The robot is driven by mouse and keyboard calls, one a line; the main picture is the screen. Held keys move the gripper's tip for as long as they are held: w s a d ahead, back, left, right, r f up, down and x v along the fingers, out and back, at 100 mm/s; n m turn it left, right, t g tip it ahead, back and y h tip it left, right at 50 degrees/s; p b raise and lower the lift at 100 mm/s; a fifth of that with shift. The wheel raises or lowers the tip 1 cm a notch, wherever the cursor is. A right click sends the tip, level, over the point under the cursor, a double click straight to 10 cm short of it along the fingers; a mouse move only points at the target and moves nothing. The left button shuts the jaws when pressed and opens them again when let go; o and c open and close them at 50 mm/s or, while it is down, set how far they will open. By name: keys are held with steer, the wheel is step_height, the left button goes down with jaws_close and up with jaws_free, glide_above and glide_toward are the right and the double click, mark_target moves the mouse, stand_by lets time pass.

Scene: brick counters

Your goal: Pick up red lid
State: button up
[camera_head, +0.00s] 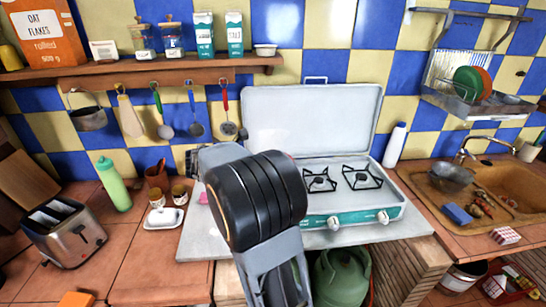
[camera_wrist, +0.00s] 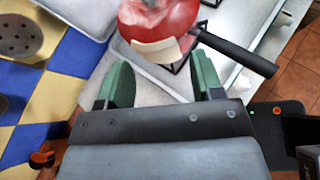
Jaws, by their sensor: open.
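A glossy red round piece of cookware (camera_wrist: 180,18) with a long black handle (camera_wrist: 235,50) sits over a stove burner at the top of the wrist view. Its upper part is cut off by the frame, so I cannot tell whether the red part is a lid or a pan. A cream-coloured piece (camera_wrist: 157,50) shows on its near side. My gripper (camera_wrist: 163,80) has its two green fingers spread apart with nothing between them, just short of the red cookware. In the head view my arm hides the cookware and the gripper.
The open stove (camera_head: 350,212) has a raised back cover (camera_head: 310,120). A white bottle (camera_head: 395,146) stands to its right, near the sink (camera_head: 510,185). On the left counter are a toaster (camera_head: 68,235), a green bottle (camera_head: 113,185) and a white butter dish (camera_head: 163,219). Utensils hang below the shelf (camera_head: 150,72).

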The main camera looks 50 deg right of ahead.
steer(key=shift+n+h, duration=0.6)
steer(key=shift+n, duration=0.3)
steer(key=x, duration=0.2)
steer(key=w+r+p+x, duration=0.1)
steer(key=x, duration=0.5)
steer(key=shift+w+d+r, duration=0.15)
steer(key=shift+w+d, duration=0.05)
steer(key=shift+d, duration=0.25)
steer(key=shift+p+x, duration=1.2)
steer(key=shift+x, duration=2.25)
steer(key=shift+a, duration=0.1)
steer(key=c, duration=1.1)
